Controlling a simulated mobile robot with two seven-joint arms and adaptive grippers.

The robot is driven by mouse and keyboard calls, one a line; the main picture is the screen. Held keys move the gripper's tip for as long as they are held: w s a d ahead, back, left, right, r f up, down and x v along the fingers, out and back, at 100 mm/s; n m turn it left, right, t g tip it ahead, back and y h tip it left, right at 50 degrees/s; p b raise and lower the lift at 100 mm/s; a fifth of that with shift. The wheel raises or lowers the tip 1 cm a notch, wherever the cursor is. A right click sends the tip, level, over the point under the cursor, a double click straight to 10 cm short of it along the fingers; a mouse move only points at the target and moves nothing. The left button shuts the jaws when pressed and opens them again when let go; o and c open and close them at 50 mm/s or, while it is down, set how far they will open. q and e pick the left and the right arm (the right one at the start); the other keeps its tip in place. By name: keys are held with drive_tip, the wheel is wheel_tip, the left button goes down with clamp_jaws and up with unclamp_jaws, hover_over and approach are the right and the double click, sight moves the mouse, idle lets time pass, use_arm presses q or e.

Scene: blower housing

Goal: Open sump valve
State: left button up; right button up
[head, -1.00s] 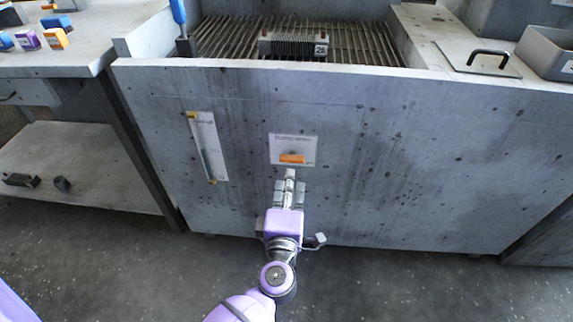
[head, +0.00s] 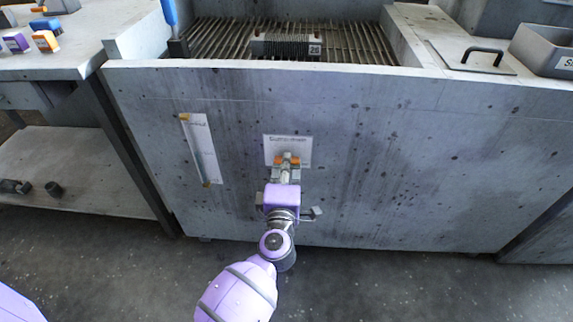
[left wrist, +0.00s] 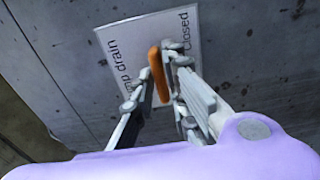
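The orange sump valve handle (head: 294,160) lies level across the white label plate (head: 302,145) on the tank's front wall. In the left wrist view the handle (left wrist: 158,76) sits between my left gripper's fingers (left wrist: 151,80). The right-hand finger is close against it; I cannot tell if they touch. The plate (left wrist: 120,38) reads "drain", partly covered, and "Closed". In the head view my left gripper (head: 286,167) covers part of the handle and is open. My right gripper is not in view.
A narrow sight gauge plate (head: 201,150) is on the wall left of the valve. A finned block (head: 286,45) marked 26 stands on the grate above. A bench (head: 60,70) with small coloured boxes stands at left. The wall right of the valve is clear.

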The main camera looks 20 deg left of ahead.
use_arm(q)
clamp_jaws()
drive_tip(key=shift+n, duration=0.3)
drive_tip(key=n+b, duration=0.1)
drive_tip(key=n, duration=1.6)
drive_tip(key=shift+n, duration=0.3)
idle(0.3)
drive_tip(key=o, duration=0.6)
unclamp_jaws()
drive_tip(key=shift+c, duration=0.2)
